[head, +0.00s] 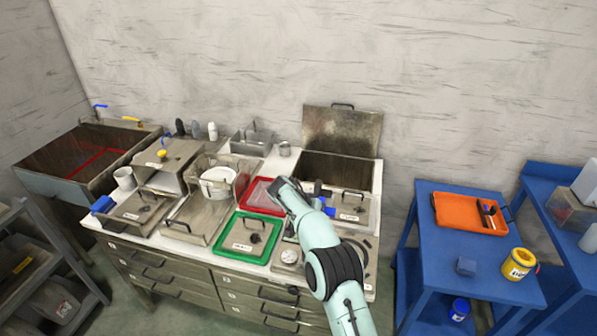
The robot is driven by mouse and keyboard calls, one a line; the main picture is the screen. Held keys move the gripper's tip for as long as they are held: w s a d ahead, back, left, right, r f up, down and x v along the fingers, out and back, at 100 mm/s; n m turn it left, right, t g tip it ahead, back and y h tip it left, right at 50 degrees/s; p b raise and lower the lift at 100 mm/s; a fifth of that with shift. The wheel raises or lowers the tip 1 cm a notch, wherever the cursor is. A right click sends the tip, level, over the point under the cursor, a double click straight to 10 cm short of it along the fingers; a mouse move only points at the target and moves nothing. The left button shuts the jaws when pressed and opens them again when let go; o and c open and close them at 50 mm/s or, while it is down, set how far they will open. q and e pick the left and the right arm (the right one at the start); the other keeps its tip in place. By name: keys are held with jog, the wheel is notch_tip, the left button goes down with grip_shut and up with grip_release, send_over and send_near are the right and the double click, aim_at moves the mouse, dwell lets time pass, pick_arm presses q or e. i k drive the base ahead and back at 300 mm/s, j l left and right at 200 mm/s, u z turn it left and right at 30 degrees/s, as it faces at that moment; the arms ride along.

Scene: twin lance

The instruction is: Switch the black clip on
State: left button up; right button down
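I cannot pick out the black clip with certainty. Small dark items lie on the orange tray (450,213) at the right, and a dark knob-like part (256,238) sits in the green-rimmed tray (231,252). My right arm comes in from the lower right and reaches over the worktop. Its end, with the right gripper (284,188), is beside the red-rimmed tray (250,203). The fingers are too small and hidden to show whether they are open. My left gripper is not in view.
A deep metal sink (60,180) is at the left, and a bin with a raised lid (342,135) at the back right. Blue tables (440,265) at the right hold a yellow tub (518,264). Floor shows between the worktop and tables.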

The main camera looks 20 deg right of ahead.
aim_at(318, 192)
jog(key=i, duration=0.95)
